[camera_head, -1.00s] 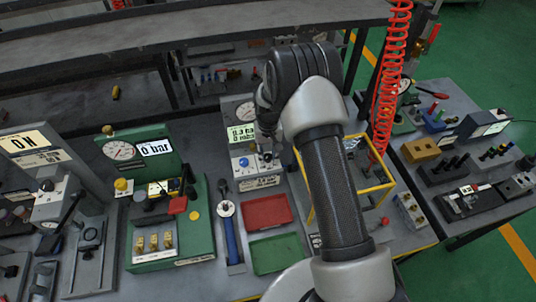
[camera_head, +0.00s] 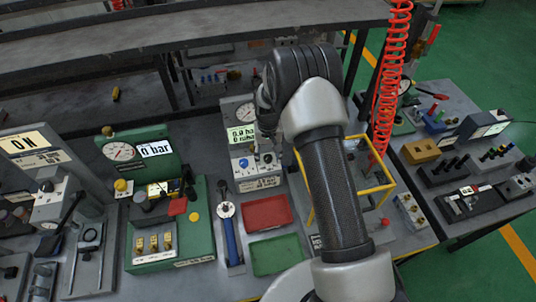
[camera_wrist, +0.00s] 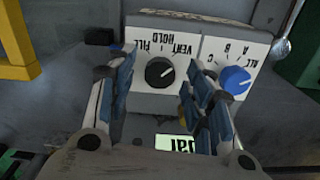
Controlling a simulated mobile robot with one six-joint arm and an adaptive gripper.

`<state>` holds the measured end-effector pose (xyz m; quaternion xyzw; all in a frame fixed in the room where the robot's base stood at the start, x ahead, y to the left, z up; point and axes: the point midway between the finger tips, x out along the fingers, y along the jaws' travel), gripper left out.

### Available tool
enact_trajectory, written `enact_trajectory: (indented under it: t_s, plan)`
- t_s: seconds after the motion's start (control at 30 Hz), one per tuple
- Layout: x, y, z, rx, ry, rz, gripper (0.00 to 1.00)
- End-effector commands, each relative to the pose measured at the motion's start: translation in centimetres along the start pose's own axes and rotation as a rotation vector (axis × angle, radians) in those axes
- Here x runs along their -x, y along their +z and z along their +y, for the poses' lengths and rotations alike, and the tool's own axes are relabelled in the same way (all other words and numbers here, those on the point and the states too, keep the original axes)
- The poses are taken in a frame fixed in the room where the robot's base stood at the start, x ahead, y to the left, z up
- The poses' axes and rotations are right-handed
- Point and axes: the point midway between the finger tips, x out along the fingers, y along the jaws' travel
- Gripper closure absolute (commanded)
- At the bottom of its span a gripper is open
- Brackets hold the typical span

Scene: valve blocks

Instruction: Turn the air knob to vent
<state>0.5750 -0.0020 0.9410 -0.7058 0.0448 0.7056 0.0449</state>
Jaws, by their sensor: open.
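The air knob (camera_wrist: 160,72) is a black round knob on a white panel (camera_wrist: 150,20) in the wrist view. VENT, HOLD and FILL are printed upside down beside it. Its pale mark is too small to read for certain. My gripper (camera_wrist: 158,76) is open, with one finger on each side of the knob; I cannot tell whether either touches it. A blue selector knob (camera_wrist: 235,80) sits to the right, outside the fingers. In the head view, the white valve block (camera_head: 256,183) stands under my wrist, which hides part of it.
A gauge and green-lit display (camera_head: 242,134) stand behind the block. A yellow frame (camera_head: 376,190) is close to the right of my arm. Red (camera_head: 266,211) and green (camera_head: 276,254) trays lie in front. A green gauge block (camera_head: 170,240) is at left.

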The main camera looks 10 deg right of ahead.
Motion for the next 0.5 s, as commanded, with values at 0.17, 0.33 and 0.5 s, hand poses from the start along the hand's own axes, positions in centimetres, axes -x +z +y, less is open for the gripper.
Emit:
enact_trajectory:
  t_s: [0.17,0.33,0.5]
  plan:
    - [0.2,0.0,0.0,0.0,0.0,0.001,0.52]
    - [2.2,-0.1,0.0,0.0,0.0,0.003,0.52]
    - [6.0,-0.1,0.0,0.0,-0.001,0.005,0.52]
